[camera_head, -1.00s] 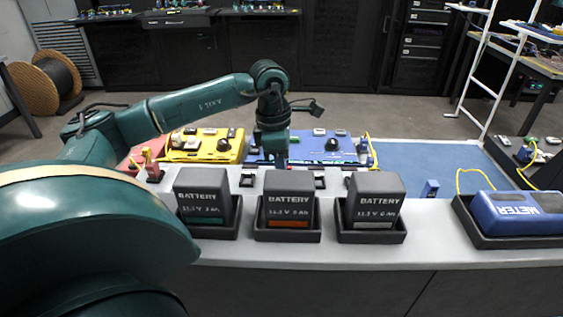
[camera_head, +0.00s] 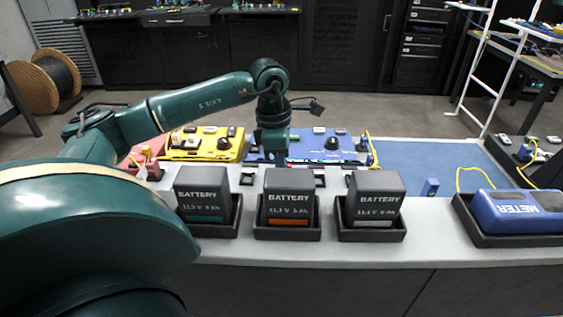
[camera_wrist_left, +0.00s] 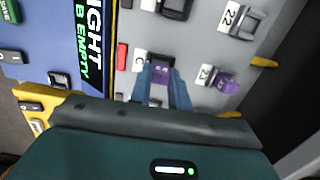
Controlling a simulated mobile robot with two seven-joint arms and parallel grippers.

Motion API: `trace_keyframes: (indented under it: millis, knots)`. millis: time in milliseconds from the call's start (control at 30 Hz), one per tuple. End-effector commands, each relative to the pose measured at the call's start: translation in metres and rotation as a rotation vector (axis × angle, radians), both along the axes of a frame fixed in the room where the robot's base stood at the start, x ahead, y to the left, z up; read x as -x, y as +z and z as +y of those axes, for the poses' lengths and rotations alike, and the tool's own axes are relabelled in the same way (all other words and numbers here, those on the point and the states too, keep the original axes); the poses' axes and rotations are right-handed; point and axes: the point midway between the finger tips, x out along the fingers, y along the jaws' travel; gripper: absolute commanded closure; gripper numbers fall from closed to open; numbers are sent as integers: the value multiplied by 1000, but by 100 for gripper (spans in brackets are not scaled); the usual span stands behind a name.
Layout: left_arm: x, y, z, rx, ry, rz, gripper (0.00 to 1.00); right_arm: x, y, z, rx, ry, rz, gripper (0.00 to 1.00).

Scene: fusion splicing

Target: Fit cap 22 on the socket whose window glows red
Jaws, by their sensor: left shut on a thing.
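My left gripper (camera_wrist_left: 160,92) is shut on a purple cap (camera_wrist_left: 159,97), held over the grey panel at a spot labelled C (camera_wrist_left: 138,58). A small red-lit window (camera_wrist_left: 122,57) is beside that label. I cannot tell whether the cap touches the socket, because the fingers hide its lower part. The holder labelled 22 (camera_wrist_left: 250,24) is at upper right and looks empty. My right gripper is not in view.
Several batteries (camera_head: 289,207) in black trays line the front of the bench. A blue meter (camera_head: 515,208) lies at the right. A yellow unit (camera_head: 205,143) and a blue unit (camera_head: 340,147) stand behind. The blue mat (camera_head: 430,160) is mostly clear.

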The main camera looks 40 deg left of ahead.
Motion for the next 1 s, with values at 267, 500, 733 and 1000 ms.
trace_keyframes:
  millis: [267, 500, 733, 1000]
  knots:
    - [0, -6, 0, 0, 0, 0, 100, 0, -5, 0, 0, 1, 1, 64]
    - [0, -11, 0, 0, 0, 0, 100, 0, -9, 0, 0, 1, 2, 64]
    - [0, -10, 0, 1, 0, -1, 72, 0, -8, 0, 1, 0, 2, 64]
    - [0, -10, 0, 1, 0, -1, 56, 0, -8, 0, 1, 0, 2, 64]
